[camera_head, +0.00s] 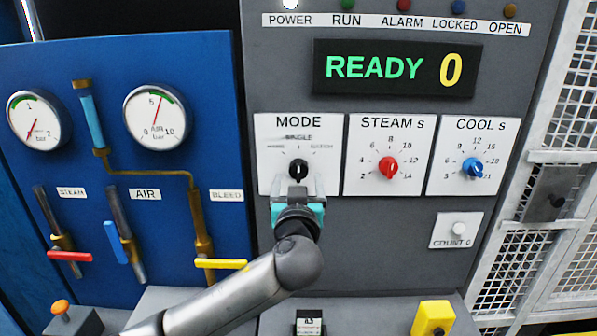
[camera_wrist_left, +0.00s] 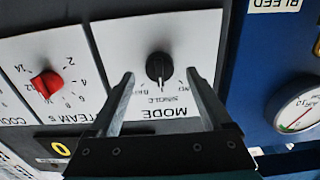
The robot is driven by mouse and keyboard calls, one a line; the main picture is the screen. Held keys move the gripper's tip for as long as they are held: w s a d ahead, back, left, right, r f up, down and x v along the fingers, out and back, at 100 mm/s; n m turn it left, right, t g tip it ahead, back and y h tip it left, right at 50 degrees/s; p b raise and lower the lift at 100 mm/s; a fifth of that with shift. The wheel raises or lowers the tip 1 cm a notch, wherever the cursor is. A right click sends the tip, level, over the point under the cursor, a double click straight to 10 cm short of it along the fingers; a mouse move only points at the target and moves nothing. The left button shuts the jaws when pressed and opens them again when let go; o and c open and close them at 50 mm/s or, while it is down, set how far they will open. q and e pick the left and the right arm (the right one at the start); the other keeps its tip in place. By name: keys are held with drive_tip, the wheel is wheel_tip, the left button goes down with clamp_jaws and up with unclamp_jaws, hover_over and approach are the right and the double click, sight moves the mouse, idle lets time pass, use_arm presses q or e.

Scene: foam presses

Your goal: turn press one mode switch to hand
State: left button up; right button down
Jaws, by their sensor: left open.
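The mode switch is a small black knob (camera_head: 298,169) on the white MODE plate (camera_head: 270,150) of the grey panel. It also shows in the left wrist view (camera_wrist_left: 159,66), where the picture is upside down and its light pointer mark is toward the SINGLE label. Two side labels on the plate are too blurred to read surely. My left gripper (camera_head: 298,184) is open just in front of the lower part of the plate. In the left wrist view its fingers (camera_wrist_left: 160,78) stand on either side of the knob, apart from it. My right gripper is not in view.
The red STEAM knob (camera_head: 388,168) and blue COOL knob (camera_head: 472,168) are to the right. The display (camera_head: 395,68) reads READY 0. A blue panel (camera_head: 150,70) with gauges and valve levers is to the left. A yellow box (camera_head: 433,318) is below.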

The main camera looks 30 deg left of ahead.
sight(299, 171)
use_arm(q)
drive_tip(key=shift+x, duration=1.45)
drive_tip(key=shift+c, duration=0.2)
clamp_jaws()
drive_tip(key=shift+f+n+b, duration=0.25)
drive_tip(key=shift+n+b, duration=0.35)
drive_tip(key=shift+b, duration=0.15)
drive_tip(key=n+b, duration=0.2)
drive_tip(key=shift+d+b, duration=0.1)
drive_tip(key=shift+b, duration=0.25)
drive_tip(key=n+b, duration=0.2)
drive_tip(key=shift+n, duration=0.4)
drive_tip(key=shift+r+n+b, duration=0.15)
drive_tip(key=shift+n+b, duration=0.5)
drive_tip(key=shift+n, duration=0.75)
